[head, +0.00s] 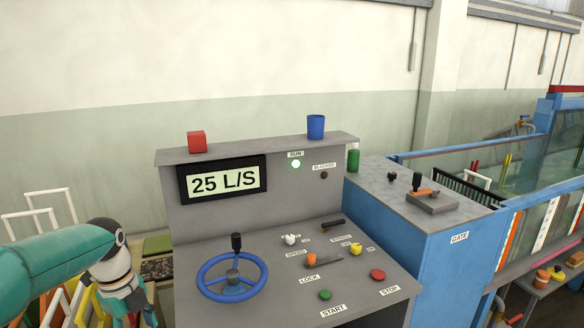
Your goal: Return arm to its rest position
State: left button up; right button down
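My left arm reaches in from the left edge. Its gripper (132,312) points down at the lower left, just left of the grey control console (183,262). It touches none of the controls. Its fingertips are cut off or hidden at the bottom edge, so I cannot see whether it is open or shut. My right arm and gripper are not in view.
A red block (197,142) and blue cup (316,127) stand on top. White rails (52,192) stand behind my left arm.

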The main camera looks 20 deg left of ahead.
pick_arm(q)
jog(key=w+d+f+n+h, duration=0.1)
jog(key=w+d+f+n, duration=0.25)
jog(key=d+f, duration=0.65)
jog(key=w+d+f+n+h, duration=0.15)
jog(key=d+f+n, duration=0.35)
jog(key=d+f, duration=0.5)
jog(key=s+d+f+n, duration=1.1)
jog(key=d+f, duration=0.2)
jog(key=d, duration=0.3)
jog(key=shift+f+h, duration=0.2)
jog(key=shift+h, duration=0.25)
dwell(1.8)
